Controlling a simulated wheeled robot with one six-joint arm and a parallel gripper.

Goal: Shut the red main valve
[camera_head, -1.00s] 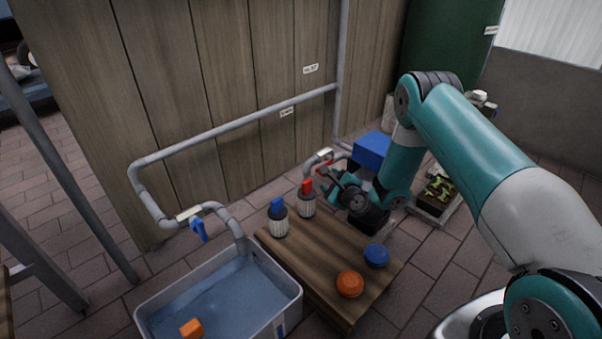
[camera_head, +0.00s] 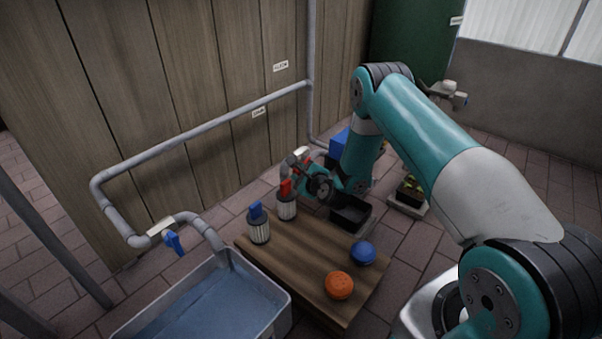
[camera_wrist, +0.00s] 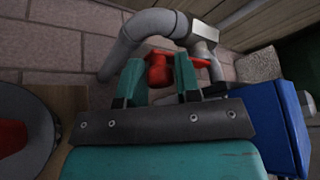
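The red valve handle (camera_wrist: 160,70) sits on a grey pipe (camera_wrist: 125,50) that bends down in front of the wooden wall. In the wrist view it shows between and beyond my gripper's two teal fingers (camera_wrist: 160,80), with part of it to the right of the right finger. My gripper is open, its fingers apart, close to the handle. I cannot tell whether they touch it. In the head view the handle (camera_head: 306,168) is small and partly hidden by my gripper (camera_head: 312,180).
A blue box (camera_wrist: 270,120) stands close right of my gripper.

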